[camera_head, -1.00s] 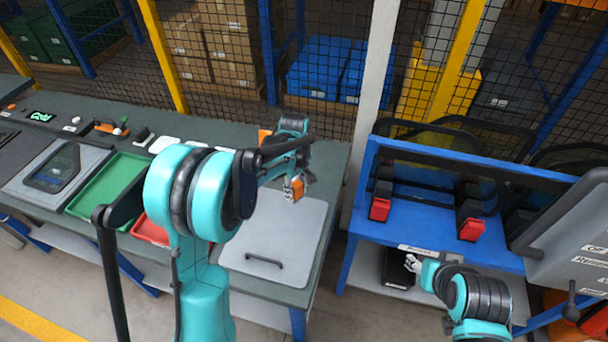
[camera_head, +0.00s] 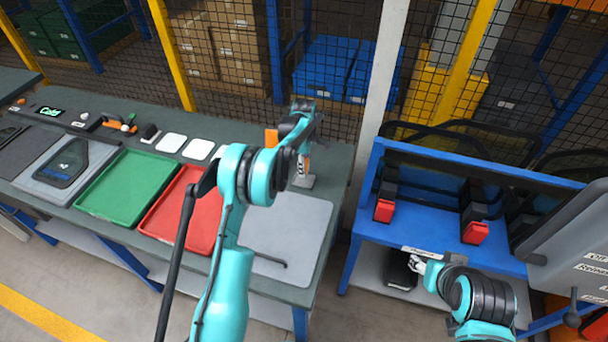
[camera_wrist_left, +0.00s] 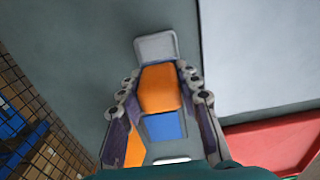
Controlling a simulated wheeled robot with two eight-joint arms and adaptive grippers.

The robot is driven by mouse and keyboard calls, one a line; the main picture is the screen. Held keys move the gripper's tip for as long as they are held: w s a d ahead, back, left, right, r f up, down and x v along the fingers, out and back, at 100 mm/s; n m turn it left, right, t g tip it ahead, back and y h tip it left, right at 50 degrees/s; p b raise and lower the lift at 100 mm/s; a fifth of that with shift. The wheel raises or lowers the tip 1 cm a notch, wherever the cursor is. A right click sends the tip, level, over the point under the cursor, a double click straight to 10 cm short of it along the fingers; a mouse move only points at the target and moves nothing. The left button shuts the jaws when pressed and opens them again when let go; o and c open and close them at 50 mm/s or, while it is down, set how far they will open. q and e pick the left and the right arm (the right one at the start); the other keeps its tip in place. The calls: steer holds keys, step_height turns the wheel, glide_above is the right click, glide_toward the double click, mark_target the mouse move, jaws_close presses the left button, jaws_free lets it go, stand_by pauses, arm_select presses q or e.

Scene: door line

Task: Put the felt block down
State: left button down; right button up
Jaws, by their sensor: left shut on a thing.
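The felt block (camera_wrist_left: 160,88) shows orange between the fingers of my left gripper (camera_wrist_left: 163,97) in the left wrist view. A pale grey pad (camera_wrist_left: 157,46) shows at its far end and a blue face (camera_wrist_left: 165,126) at its near end. My left gripper (camera_head: 303,163) is shut on the block, over the dark bench top behind the grey mat (camera_head: 290,225). I cannot tell whether the block touches the bench. My right gripper (camera_head: 415,264) is at the lower right, by the blue stand; its fingers are too small to read.
A red tray (camera_head: 185,215) and a green tray (camera_head: 125,188) lie left of the mat. White pads (camera_head: 171,143) lie behind them. An orange item (camera_head: 271,138) stands behind my left arm. A blue stand (camera_head: 440,225) is at right. Mesh fencing runs behind the bench.

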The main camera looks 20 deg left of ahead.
arm_select(q)
steer(key=shift+w+f+b, duration=0.1)
steer(key=shift+f+b, duration=0.35)
steer(key=shift+f, duration=1.65)
steer(key=shift+f, duration=0.15)
steer(key=c, duration=1.1)
jaws_free()
steer(key=shift+o, duration=0.2)
